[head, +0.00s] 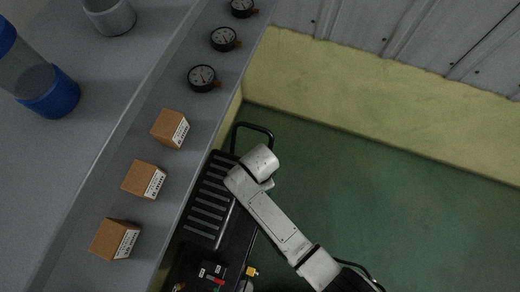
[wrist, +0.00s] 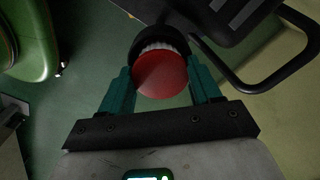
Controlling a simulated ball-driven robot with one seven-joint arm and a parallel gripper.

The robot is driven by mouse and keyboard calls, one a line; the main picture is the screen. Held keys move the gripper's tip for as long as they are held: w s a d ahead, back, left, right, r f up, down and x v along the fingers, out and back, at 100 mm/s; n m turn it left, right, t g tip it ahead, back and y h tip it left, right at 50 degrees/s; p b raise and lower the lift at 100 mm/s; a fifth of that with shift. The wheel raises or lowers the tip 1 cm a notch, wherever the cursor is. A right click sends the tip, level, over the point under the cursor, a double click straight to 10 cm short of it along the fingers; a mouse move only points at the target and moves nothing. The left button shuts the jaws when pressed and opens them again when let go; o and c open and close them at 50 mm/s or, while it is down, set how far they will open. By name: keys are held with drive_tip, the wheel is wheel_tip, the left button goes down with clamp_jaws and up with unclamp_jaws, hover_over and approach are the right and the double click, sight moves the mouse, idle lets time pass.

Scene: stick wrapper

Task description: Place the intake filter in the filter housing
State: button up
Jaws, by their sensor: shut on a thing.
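The intake filter (wrist: 161,77) has a round red end cap and a white pleated side. My gripper (wrist: 162,84) is shut on it, with one teal finger on each side. A round black ring, which looks like the filter housing (wrist: 159,32), shows right behind the filter in the wrist view. The white pleats show between the red cap and the ring. I cannot tell whether the filter is inside the ring or just in front of it. In the head view, my arm covers the gripper, filter and housing.
A black ribbed machine (head: 207,204) stands beside the grey shelf (head: 127,154), with a bent black handle (head: 256,126). The handle (wrist: 269,88) is close right of my gripper. Brown boxes (head: 145,178) and gauges (head: 203,78) sit on the shelf. Green floor (head: 400,210) is open at right.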

drive_tip(key=shift+f, duration=0.2)
drive_tip(key=o, duration=1.1)
drive_tip(key=shift+c, duration=0.2)
wheel_tip(320, 180, up, 12)
drive_tip(key=p, duration=0.1)
drive_tip(key=shift+r, duration=0.15)
drive_tip(key=shift+d, duration=0.1)
drive_tip(key=s+d+r+n, duration=0.2)
drive_tip(key=s+d+n, duration=0.2)
drive_tip(key=d, duration=0.5)
drive_tip(key=s+d+r+n, duration=0.2)
drive_tip(key=s+d+n, duration=0.2)
drive_tip(key=d, duration=0.5)
drive_tip(key=s+d+r+n+t, duration=0.1)
drive_tip(key=s+d+n, duration=0.3)
drive_tip(key=d, duration=0.5)
drive_tip(key=shift+s+r, duration=0.7)
drive_tip(key=shift+s, duration=0.2)
